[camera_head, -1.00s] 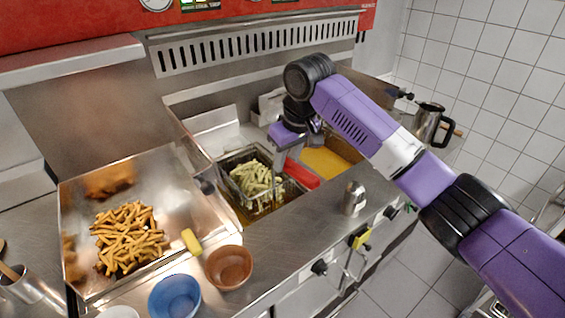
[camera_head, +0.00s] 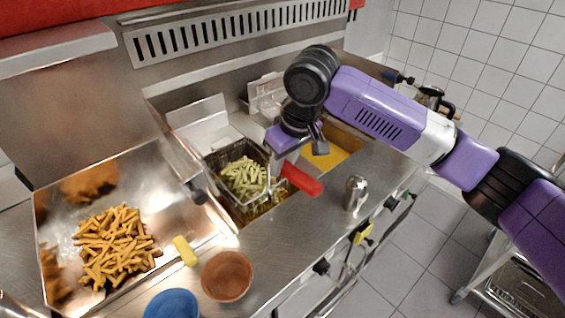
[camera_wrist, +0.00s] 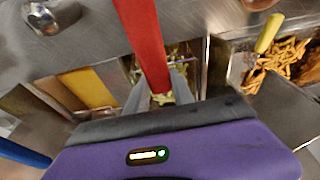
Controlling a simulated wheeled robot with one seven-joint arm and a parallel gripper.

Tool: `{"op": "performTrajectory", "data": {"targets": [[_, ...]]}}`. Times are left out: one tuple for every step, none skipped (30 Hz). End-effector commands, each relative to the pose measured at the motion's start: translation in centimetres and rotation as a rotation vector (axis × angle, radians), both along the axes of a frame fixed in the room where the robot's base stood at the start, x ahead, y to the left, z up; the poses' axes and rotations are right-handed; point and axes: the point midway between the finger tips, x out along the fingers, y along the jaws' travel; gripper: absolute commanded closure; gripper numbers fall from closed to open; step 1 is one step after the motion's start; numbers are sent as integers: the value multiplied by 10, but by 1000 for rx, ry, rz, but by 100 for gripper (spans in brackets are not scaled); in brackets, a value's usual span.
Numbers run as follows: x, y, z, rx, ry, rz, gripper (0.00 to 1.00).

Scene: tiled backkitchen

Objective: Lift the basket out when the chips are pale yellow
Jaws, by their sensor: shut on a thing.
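The wire basket (camera_head: 213,165) with pale yellow-green chips (camera_head: 245,178) is at the left fryer well. Golden oil (camera_head: 258,208) shows at the front of that well, below and beside the basket. I cannot tell how much of the basket is in the oil. The basket's red handle (camera_head: 302,180) points toward the front right over the counter. My gripper (camera_head: 291,154) is shut on the handle from above. In the wrist view the red handle (camera_wrist: 146,45) runs between my fingers, and the chips are mostly hidden behind them.
A second well with yellow oil (camera_head: 330,158) lies to the right. A metal shaker (camera_head: 355,193) stands on the front counter. A steel tray (camera_head: 180,203) of golden fries is at left, with a yellow-handled tool (camera_head: 185,250), a brown bowl (camera_head: 227,276) and a blue bowl (camera_head: 172,304) nearby.

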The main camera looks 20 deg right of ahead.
Motion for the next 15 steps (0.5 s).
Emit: {"op": "performTrajectory", "data": {"targets": [[1, 0, 9, 0, -5, 1, 100], [1, 0, 12, 0, -4, 2, 100], [1, 0, 16, -1, -5, 1, 100], [1, 0, 20, -1, -5, 1, 100], [1, 0, 23, -1, -6, 1, 100], [1, 0, 28, -1, -6, 1, 100], [1, 0, 32, -1, -5, 1, 100], [1, 0, 36, -1, -5, 1, 100], [1, 0, 40, -1, -5, 1, 100], [1, 0, 44, -2, -5, 1, 100], [1, 0, 47, -2, -5, 1, 100], [1, 0, 52, -1, -5, 1, 100], [1, 0, 56, -1, -5, 1, 100], [1, 0, 60, -2, -5, 1, 100], [1, 0, 64, -2, -5, 2, 100]]}}
